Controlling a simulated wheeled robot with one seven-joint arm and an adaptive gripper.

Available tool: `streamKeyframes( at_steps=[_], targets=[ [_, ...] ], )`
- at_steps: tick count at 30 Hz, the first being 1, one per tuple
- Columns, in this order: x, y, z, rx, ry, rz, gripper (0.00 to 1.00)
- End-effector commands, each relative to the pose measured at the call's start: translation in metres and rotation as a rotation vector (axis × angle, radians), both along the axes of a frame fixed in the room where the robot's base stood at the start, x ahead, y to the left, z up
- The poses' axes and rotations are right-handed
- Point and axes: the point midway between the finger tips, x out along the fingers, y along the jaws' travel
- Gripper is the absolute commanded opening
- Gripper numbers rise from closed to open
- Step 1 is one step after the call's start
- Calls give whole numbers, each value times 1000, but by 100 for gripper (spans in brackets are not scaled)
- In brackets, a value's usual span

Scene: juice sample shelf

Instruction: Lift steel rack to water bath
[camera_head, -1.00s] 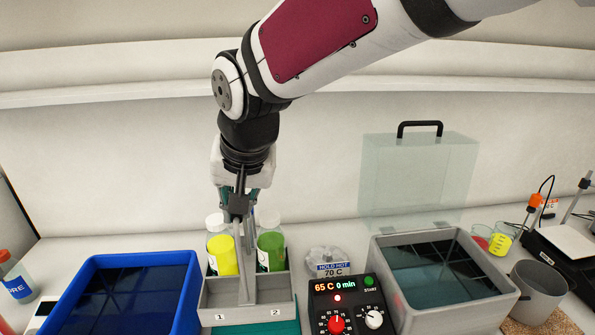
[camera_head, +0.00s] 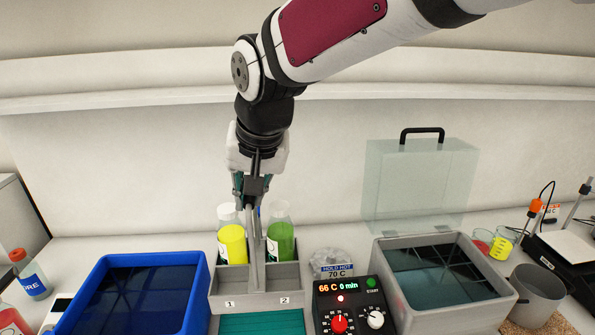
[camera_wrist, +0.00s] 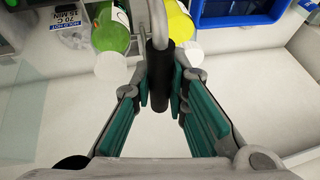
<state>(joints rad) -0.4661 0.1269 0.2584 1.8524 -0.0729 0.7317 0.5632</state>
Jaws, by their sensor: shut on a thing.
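The grey steel rack (camera_head: 256,300) has two slots, labelled 1 and 2, and a tall central handle. It holds a yellow bottle (camera_head: 232,245) on the left and a green bottle (camera_head: 281,243) on the right, both white-capped. My gripper (camera_head: 252,190) is shut on the top of the handle, and the wrist view shows the dark handle grip (camera_wrist: 159,82) between its teal pads. The rack appears raised above the teal mat (camera_head: 262,324). The water bath (camera_head: 405,297), a grey tub with dark liquid, stands to the right, its clear lid (camera_head: 420,187) upright behind.
A control box (camera_head: 349,305) reading 66 C, 0 min stands between rack and bath, with a clear object (camera_head: 331,260) behind it. A blue tub (camera_head: 200,290) is close on the left. Beakers (camera_head: 502,243) and a grey pot (camera_head: 537,294) stand right of the bath.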

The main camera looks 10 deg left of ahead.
Motion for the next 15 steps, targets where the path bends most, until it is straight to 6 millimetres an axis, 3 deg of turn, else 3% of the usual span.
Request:
streamKeyframes(
  at_steps=[15],
  targets=[
    [10, -35, 3, 3, -6, -2, 0]
  ],
)
